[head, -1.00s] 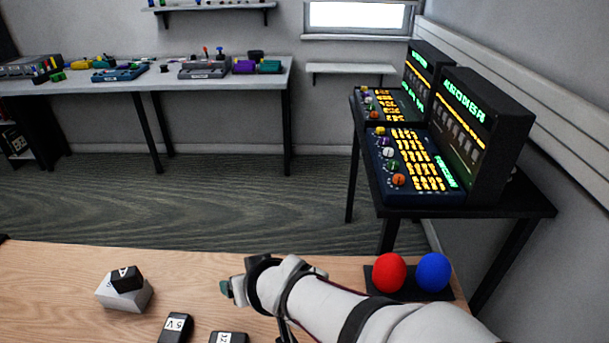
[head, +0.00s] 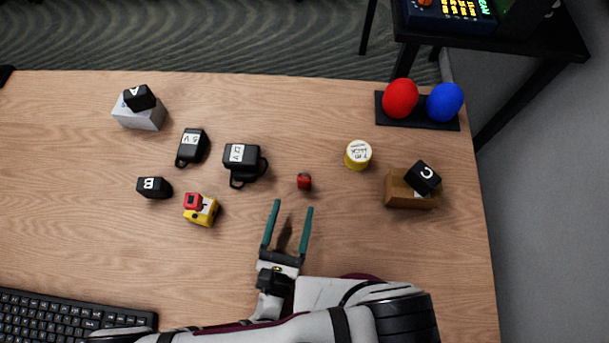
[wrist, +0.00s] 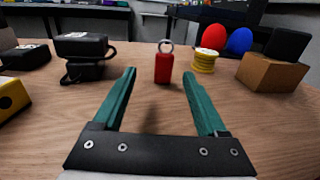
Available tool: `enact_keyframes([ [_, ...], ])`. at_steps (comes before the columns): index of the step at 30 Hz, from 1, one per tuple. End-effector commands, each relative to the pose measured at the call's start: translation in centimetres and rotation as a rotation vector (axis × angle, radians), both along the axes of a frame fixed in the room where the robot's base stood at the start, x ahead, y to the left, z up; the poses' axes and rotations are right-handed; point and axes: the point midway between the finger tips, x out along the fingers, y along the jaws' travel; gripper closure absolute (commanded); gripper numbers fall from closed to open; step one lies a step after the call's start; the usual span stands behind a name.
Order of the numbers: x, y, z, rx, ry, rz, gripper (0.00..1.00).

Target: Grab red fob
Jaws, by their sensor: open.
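The red fob (head: 304,181) is a small red piece on the wooden table, near the middle in the head view. In the wrist view the red fob (wrist: 164,68) stands upright with a metal ring on top. My gripper (head: 292,207) is open, its two teal fingers pointing toward the fob. In the wrist view my gripper (wrist: 158,74) has the fob ahead of the fingertips, between their lines, with nothing held. The fob appears just beyond the fingertips.
A black adapter (head: 243,161) lies left of the fob, and a yellow spool (head: 358,154) stands to its right. A brown box (head: 399,197) bears a black block (head: 424,178). A yellow block (head: 202,214) sits further left. Table around my fingers is clear.

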Motion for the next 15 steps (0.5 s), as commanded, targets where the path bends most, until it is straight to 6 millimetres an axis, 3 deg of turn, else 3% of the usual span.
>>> enact_keyframes([
  [9, 5.4, -1.0, 0.0, 0.002, 0.003, -0.008, 0.25],
  [15, 7.0, -1.3, 0.0, 0.005, 0.003, -0.004, 0.25],
])
